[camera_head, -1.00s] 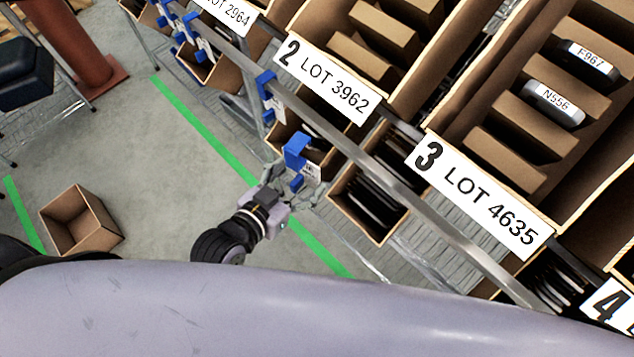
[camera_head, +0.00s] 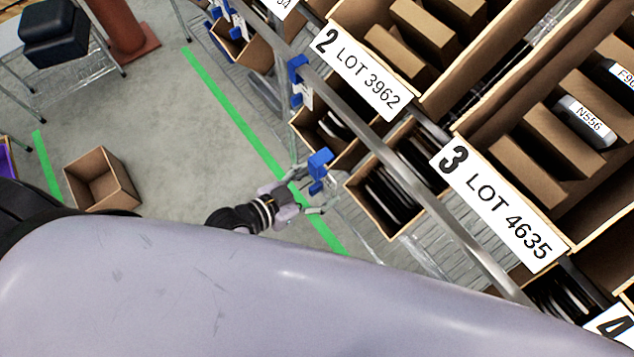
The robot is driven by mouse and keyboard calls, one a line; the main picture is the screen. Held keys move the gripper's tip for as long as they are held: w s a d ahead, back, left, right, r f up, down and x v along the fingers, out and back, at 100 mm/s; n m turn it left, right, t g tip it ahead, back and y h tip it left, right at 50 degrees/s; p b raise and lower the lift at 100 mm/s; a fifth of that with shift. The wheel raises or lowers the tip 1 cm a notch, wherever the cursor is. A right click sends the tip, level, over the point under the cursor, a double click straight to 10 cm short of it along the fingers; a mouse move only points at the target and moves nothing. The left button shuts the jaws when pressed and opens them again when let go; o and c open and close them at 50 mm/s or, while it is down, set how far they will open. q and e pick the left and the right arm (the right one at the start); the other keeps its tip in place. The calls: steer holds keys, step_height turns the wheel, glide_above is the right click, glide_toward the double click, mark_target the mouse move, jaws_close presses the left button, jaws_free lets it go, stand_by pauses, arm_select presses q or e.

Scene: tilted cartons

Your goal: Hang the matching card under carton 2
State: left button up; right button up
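Carton 2 (camera_head: 398,72) is a tilted cardboard carton in the upper middle, above the sign "2 LOT 3962" (camera_head: 358,72). On the metal rail below that sign sits a blue clip (camera_head: 297,68) with a small white piece. My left gripper (camera_head: 312,190) is left of and below the rail, reaching in from the left. A blue holder (camera_head: 320,160) is at its fingers and seems held; a white card face on it is no longer visible. My own arm link hides part of the arm. My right gripper is not in view.
Small open boxes (camera_head: 392,235) with dark flat items lie below the rail. An empty box (camera_head: 100,180) stands on the clear floor at left.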

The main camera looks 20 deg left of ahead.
arm_select(q)
steer(key=shift+w+d+r+p, duration=0.15)
steer(key=shift+w+d+p, duration=0.05)
steer(key=shift+w+p, duration=0.15)
steer(key=shift+w+d+r+x, duration=0.15)
steer(key=shift+r+x, duration=0.25)
steer(key=shift+x, duration=1.45)
steer(key=shift+w+d+r+x, duration=0.1)
steer(key=shift+r+x, duration=0.3)
steer(key=shift+x, duration=1.4)
steer(key=shift+w+d+r+x, duration=0.15)
steer(key=shift+r+x, duration=0.25)
steer(key=shift+x, duration=1.45)
steer(key=o, duration=1.2)
